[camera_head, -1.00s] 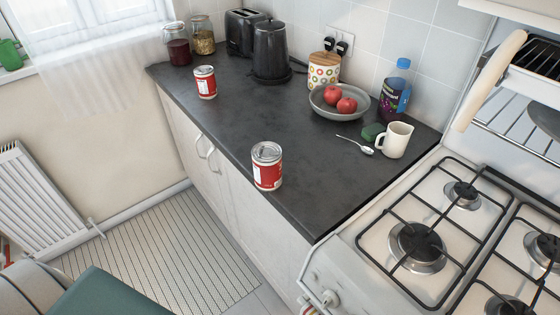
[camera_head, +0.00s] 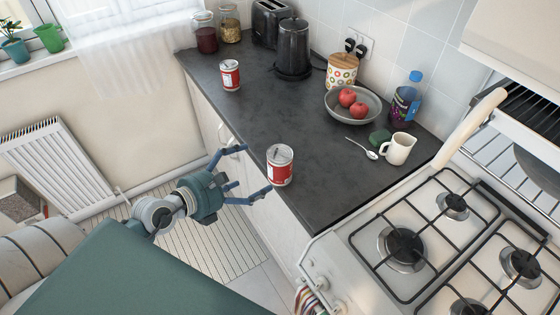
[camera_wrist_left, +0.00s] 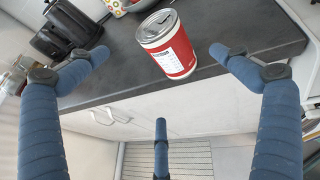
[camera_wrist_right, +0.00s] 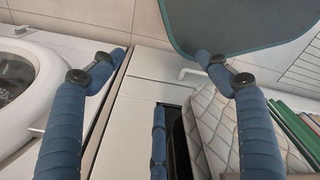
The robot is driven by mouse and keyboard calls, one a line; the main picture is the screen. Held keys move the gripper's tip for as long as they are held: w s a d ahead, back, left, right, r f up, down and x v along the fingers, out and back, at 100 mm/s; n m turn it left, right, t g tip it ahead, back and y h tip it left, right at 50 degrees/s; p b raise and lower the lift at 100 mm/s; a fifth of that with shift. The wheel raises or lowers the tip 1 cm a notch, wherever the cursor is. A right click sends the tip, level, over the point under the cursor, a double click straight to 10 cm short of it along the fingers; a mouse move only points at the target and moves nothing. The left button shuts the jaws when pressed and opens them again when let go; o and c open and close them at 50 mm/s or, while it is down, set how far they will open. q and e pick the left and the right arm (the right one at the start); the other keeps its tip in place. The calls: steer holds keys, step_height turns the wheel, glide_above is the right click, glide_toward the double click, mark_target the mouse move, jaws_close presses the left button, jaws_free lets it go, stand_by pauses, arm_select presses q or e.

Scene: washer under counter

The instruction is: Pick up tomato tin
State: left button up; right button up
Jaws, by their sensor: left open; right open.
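A red and white tin (camera_head: 280,166) stands upright near the front edge of the dark counter (camera_head: 320,200). A similar red tin (camera_head: 230,75) stands farther back on the left; I cannot read either label. My left gripper (camera_head: 242,174) is open and empty, just off the counter's front edge, with its fingers pointing at the nearer tin. In the left wrist view that tin (camera_wrist_left: 168,46) sits beyond and between the open fingers, not touched. My right gripper (camera_wrist_right: 155,62) is open and empty in the right wrist view, away from the counter top.
A bowl with red fruit (camera_head: 340,112), a white mug (camera_head: 398,149), a spoon (camera_head: 364,148) and a kettle (camera_head: 293,48) stand farther back. The gas hob (camera_head: 420,240) is on the right. The counter around the nearer tin is clear.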

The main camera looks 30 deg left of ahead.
mark_target(272, 164)
arm_select(q)
steer(key=p+x, duration=0.1)
steer(key=x, duration=0.2)
steer(key=p+x, duration=0.1)
steer(key=x, duration=0.4)
steer(key=shift+w+d+r+p, duration=0.15)
steer(key=shift+w+d+p, duration=0.2)
steer(key=shift+d+p, duration=0.1)
steer(key=shift+w+f, duration=0.3)
steer(key=shift+w, duration=0.1)
steer(key=shift+s, duration=0.15)
steer(key=c, duration=0.5)
steer(key=shift+r, duration=0.1)
steer(key=c, duration=1.2)
arm_select(e)
steer(key=r, duration=0.3)
steer(key=shift+s+a, duration=0.15)
steer(key=shift+a, duration=0.05)
arm_select(q)
steer(key=shift+o, duration=0.2)
